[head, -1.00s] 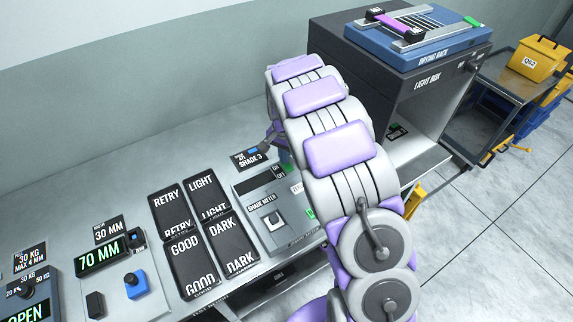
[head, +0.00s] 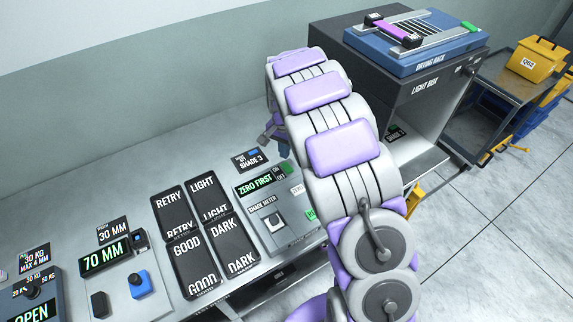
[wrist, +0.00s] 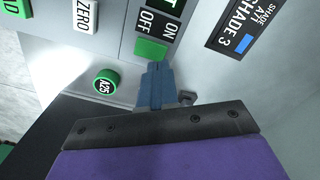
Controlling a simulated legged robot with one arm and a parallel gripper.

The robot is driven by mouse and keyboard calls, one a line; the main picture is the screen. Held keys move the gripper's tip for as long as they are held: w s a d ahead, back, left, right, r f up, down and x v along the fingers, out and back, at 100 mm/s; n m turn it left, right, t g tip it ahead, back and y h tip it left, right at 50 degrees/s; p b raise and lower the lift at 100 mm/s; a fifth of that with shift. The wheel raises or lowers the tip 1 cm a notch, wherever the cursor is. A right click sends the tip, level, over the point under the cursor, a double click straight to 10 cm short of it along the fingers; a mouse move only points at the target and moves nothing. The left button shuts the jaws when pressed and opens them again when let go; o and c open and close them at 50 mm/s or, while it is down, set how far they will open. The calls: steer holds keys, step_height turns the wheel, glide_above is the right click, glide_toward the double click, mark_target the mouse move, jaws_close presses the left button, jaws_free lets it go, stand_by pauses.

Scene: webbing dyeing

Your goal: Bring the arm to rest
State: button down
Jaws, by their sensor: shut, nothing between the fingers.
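My gripper (wrist: 155,85) is shut and empty. In the wrist view its blue-grey fingertips point at the green ON/OFF switch (wrist: 150,49) of the shade meter; I cannot tell whether they touch it. In the head view my gripper (head: 274,135) shows in part at the far side of my arm, above the back of the shade meter (head: 285,225). The arm is bent over the bench's right part and hides some of it. The meter's display (head: 256,188) is lit and reads ZERO FIRST.
Black trays (head: 207,240) marked RETRY, LIGHT, GOOD and DARK lie left of the meter. A SHADE 3 sign (head: 252,160) stands behind it. The light box (head: 400,100) carries the blue drying rack (head: 425,42) at right.

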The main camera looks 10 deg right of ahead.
steer(key=shift+r+p, duration=0.6)
steer(key=shift+r, duration=0.9)
steer(key=s+d+r+n, duration=0.1)
steer(key=s+r+n, duration=0.1)
steer(key=s+r, duration=0.6)
steer(key=s+d+r+n, duration=0.1)
steer(key=s+r, duration=0.3)
steer(key=s, duration=0.8)
steer(key=s+a+r+n+g, duration=0.1)
steer(key=s+n, duration=0.4)
steer(key=s, duration=1.7)
steer(key=shift+a+g, duration=0.4)
steer(key=shift+a, duration=0.05)
steer(key=shift+r, duration=0.1)
